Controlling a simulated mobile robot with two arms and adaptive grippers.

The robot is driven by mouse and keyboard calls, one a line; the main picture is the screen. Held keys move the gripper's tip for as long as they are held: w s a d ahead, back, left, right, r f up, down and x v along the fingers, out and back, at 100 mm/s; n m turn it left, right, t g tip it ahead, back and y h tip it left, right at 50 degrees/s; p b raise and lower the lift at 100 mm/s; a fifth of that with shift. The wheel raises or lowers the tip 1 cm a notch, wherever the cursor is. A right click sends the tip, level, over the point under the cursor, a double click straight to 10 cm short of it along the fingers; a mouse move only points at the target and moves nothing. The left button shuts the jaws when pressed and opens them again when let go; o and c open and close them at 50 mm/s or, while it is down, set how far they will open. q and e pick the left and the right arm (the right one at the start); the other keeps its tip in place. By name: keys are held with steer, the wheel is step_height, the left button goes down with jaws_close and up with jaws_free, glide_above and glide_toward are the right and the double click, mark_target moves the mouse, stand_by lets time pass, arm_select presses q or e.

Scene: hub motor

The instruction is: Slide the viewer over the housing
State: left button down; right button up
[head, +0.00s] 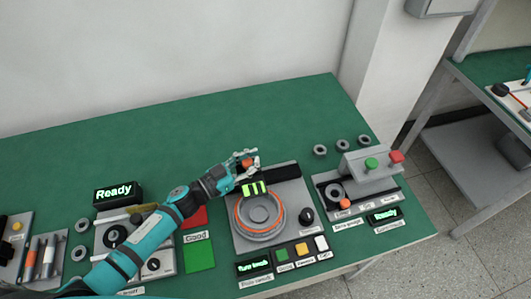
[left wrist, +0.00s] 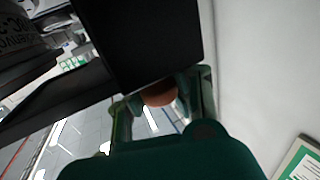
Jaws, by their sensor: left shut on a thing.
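The housing (head: 259,213) is a round grey part with an orange ring, seated on a grey station plate. The viewer (head: 255,189) shows a small screen with yellow-green bars at the housing's back edge, in front of a black rail (head: 283,174). My left gripper (head: 249,161) is behind the screen, shut on an orange knob (head: 246,163). In the left wrist view the orange knob (left wrist: 160,95) sits between the fingers, below a large black block (left wrist: 140,40). The join between knob and viewer is hidden. My right gripper is not in view.
A black knob (head: 306,215) and a lit "Turn" display (head: 255,266) are on or near the station. To the right stands a gauge station (head: 372,168) with green and red buttons and loose rings behind it. Left are red and green pads (head: 199,255). The back of the green table is clear.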

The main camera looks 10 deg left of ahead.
arm_select(q)
steer(key=shift+s+a+f, duration=0.25)
steer(key=shift+a+f, duration=0.1)
steer(key=shift+f, duration=0.2)
steer(key=c, duration=1.7)
jaws_free()
steer(key=shift+s+a, duration=0.1)
steer(key=shift+a, duration=0.05)
steer(key=shift+c, duration=0.2)
steer(key=o, duration=0.5)
steer(key=shift+s+a+r, duration=0.35)
steer(key=shift+s+a, duration=0.2)
steer(key=shift+c, duration=0.2)
steer(key=shift+o, duration=1.1)
steer(key=shift+s+a+r, duration=0.1)
steer(key=shift+o, duration=0.3)
steer(key=shift+w+d, duration=0.35)
steer(key=shift+w, duration=0.1)
steer(key=shift+r, duration=0.1)
step_height(320, 180, up, 10)
steer(key=shift+f, duration=0.15)
